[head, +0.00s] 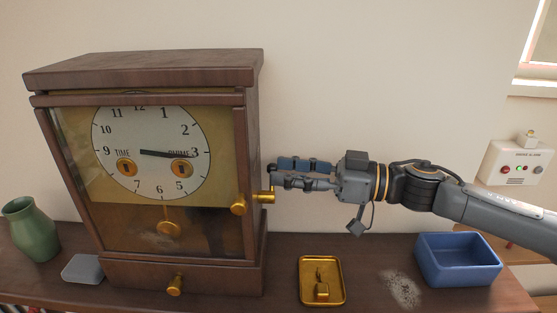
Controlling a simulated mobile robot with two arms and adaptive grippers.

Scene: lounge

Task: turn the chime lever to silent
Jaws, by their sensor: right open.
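A dark wooden mantel clock (185,232) with a white dial (135,180) stands on the shelf at the left. A small brass lever (266,197) sticks out of its right side, which I take as the chime lever; its marked positions cannot be read. My right gripper (275,175) comes in from the right, with its fingertips by the clock's right side, just above and beside the lever. It is open, with no object seen between its fingers. I cannot tell if it touches the lever. My left gripper is not in view.
The clock's glass door with a brass knob (238,205) looks closed. A brass tray (338,297) with a small brass item lies below my right gripper. A blue box (458,260) stands right, a green vase (30,230) left, by a grey block (82,270). An alarm box (515,166) hangs right.

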